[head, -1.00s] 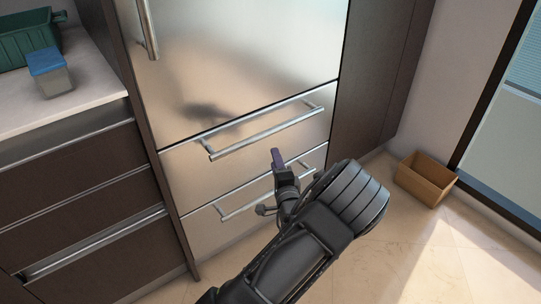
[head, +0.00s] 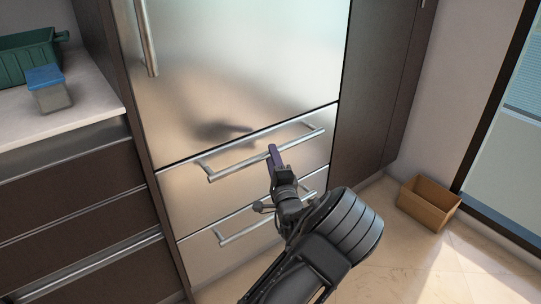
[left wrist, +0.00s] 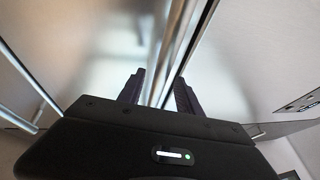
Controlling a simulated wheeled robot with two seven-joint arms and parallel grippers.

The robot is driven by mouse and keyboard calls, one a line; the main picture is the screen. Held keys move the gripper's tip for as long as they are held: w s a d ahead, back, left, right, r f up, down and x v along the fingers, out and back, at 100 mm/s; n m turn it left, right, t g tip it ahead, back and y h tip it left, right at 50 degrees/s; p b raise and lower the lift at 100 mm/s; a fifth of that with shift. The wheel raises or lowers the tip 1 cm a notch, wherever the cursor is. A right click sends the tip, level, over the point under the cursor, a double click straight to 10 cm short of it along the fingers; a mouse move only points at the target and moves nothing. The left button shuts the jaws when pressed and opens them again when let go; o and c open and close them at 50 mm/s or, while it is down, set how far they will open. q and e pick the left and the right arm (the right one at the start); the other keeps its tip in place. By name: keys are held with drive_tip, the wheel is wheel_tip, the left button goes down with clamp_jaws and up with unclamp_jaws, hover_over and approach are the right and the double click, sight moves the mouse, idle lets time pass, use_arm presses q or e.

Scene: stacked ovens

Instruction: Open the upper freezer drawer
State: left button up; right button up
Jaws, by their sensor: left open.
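The upper freezer drawer (head: 215,203) is a steel front below the tall steel door, and it looks shut. Its bar handle (head: 240,166) runs across near its top edge. My left gripper (head: 274,154) is at the middle of this handle, its fingers overlapping the bar in the head view. In the left wrist view, the open fingers (left wrist: 158,92) stand on either side of the handle bar (left wrist: 173,48). I cannot tell whether either finger touches the bar. My right gripper is not in view.
A lower drawer handle (head: 240,234) sits beneath, partly hidden by my left arm. The tall door (head: 240,70) has a vertical handle (head: 147,38). A counter (head: 95,98) with a blue-lidded container (head: 50,90) is at left. A brown box (head: 428,203) stands on the floor at right.

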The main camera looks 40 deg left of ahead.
use_arm(q)
drive_tip(key=shift+x, duration=1.3)
clamp_jaws()
drive_tip(key=shift+f, duration=0.1)
idle(0.4)
